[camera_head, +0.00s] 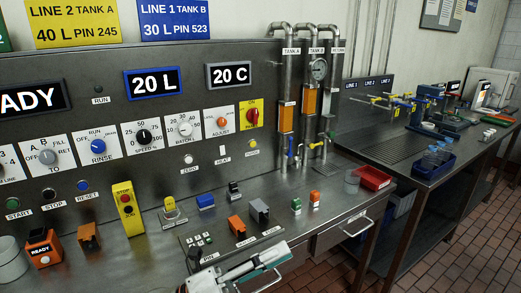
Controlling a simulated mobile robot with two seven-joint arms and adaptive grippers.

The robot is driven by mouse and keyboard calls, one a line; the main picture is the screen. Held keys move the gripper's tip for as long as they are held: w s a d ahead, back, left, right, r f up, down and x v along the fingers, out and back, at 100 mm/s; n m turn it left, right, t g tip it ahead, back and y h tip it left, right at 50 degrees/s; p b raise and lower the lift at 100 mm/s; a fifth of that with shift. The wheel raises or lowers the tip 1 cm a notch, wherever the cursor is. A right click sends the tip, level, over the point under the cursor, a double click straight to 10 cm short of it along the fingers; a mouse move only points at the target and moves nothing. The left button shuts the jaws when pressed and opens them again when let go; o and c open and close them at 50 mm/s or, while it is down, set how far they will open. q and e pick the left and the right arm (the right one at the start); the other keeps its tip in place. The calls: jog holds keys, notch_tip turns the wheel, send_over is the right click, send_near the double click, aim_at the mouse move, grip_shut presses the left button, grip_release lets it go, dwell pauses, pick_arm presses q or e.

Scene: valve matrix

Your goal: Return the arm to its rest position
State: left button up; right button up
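My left gripper (274,256) shows at the bottom middle, low in front of the steel console's front edge. It is white and grey with dark and teal parts, and its fingers point to the right. I see it nearly edge-on, so I cannot tell whether the fingers are apart. No held object shows at its tips. The rest of my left arm is cut off by the bottom edge. My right gripper is not in view.
The console panel (100,180) carries knobs, buttons and displays. Small switches, including a yellow stop box (128,212), stand on its ledge. Drawer handles (357,224) stick out in front. A red tray (373,178) and a side bench (385,150) with valves lie to the right. The tiled floor (440,250) is clear.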

pick_arm(q)
jog(key=w+a+f+n+t+y, duration=0.2)
jog(key=a+f+n+t+y, duration=0.4)
jog(key=f+n, duration=0.5)
jog(key=w+a+f+n+t+y, duration=0.1)
jog(key=a+f+n+t+y, duration=0.3)
jog(key=a+f+n+y, duration=0.65)
jog(key=s+a+f+n+g+y, duration=0.1)
jog(key=s+a+f+n+g, duration=0.2)
jog(key=s+f+n, duration=0.3)
jog(key=s+a+f+n+g+y, duration=0.1)
jog(key=s+a+f+n, duration=0.4)
jog(key=f, duration=0.7)
jog(key=s+n+g, duration=0.1)
jog(key=s+n, duration=0.1)
jog(key=s, duration=0.1)
jog(key=shift+s+f+g, duration=0.15)
jog(key=shift+s+g, duration=0.1)
jog(key=shift+g, duration=0.15)
